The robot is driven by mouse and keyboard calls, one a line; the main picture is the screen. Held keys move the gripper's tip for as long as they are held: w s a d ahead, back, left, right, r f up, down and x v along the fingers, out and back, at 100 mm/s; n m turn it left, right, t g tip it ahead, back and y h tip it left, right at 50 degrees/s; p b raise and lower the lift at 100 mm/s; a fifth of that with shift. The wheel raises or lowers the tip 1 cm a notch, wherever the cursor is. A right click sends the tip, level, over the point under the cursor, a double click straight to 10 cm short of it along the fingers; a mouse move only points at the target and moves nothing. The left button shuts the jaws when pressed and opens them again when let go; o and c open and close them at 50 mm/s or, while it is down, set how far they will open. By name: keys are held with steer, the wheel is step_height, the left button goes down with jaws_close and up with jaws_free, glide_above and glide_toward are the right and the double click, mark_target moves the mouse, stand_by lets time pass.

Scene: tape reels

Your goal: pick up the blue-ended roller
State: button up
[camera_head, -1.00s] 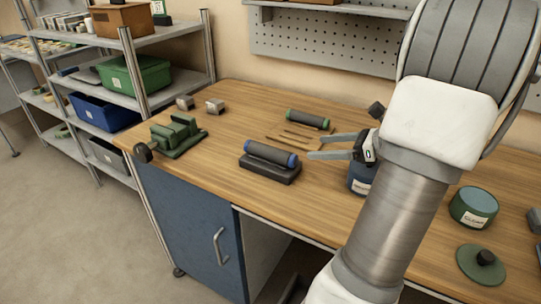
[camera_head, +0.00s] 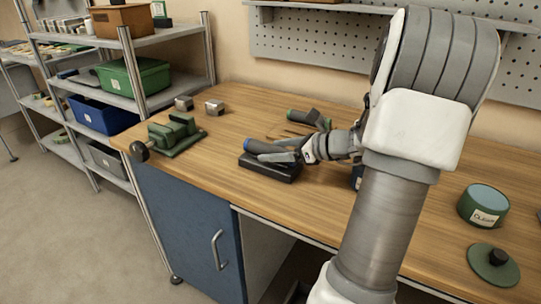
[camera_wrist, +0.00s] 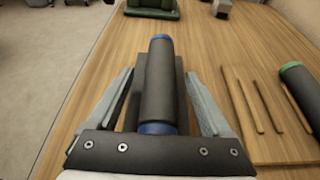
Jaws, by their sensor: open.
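The blue-ended roller (camera_wrist: 158,85) is dark grey with a blue band at each end. It lies on a dark block-like stand on the bench. In the head view only parts of the roller (camera_head: 287,142) show, as my gripper covers much of it. My gripper (camera_wrist: 155,95) is open, with one finger on each side of the roller in the wrist view. Whether the fingers touch it I cannot tell. In the head view my gripper (camera_head: 262,152) reaches over the stand (camera_head: 280,172) from the right.
A green vise-like fixture (camera_head: 175,135) and small metal blocks (camera_head: 214,108) stand at the left. A green tin (camera_head: 482,208) stands at the right. The bench's front left is clear.

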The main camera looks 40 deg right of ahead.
steer(key=shift+w, duration=0.1)
jaws_close()
stand_by(0.4)
